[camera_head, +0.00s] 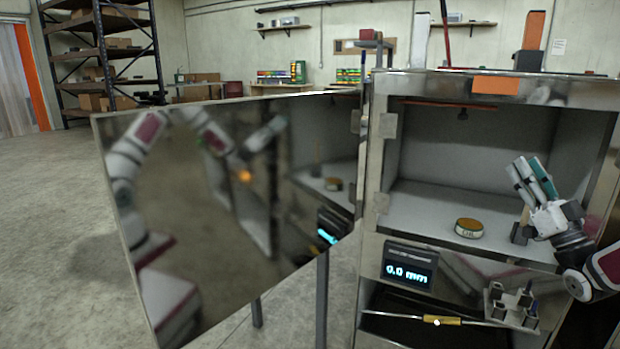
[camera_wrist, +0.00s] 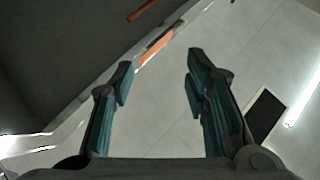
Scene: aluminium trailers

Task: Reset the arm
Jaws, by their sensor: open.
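My gripper (camera_head: 532,178) is at the right of the head view, in front of the open metal cabinet (camera_head: 493,85). Its fingers point up and a little left. In the wrist view my gripper (camera_wrist: 160,80) has its two teal-lined fingers apart with nothing between them. The wrist camera looks up past the cabinet's top edge to the ceiling. My white arm (camera_head: 605,268) enters from the right edge of the head view.
The mirror-like cabinet door (camera_head: 220,200) stands open to the left. A round tin (camera_head: 468,228) sits on the cabinet floor, with a hammer-like tool (camera_head: 521,228) beside my gripper. A "0.0 mm" display (camera_head: 409,267) and a lower shelf with a rod (camera_head: 440,321) are below.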

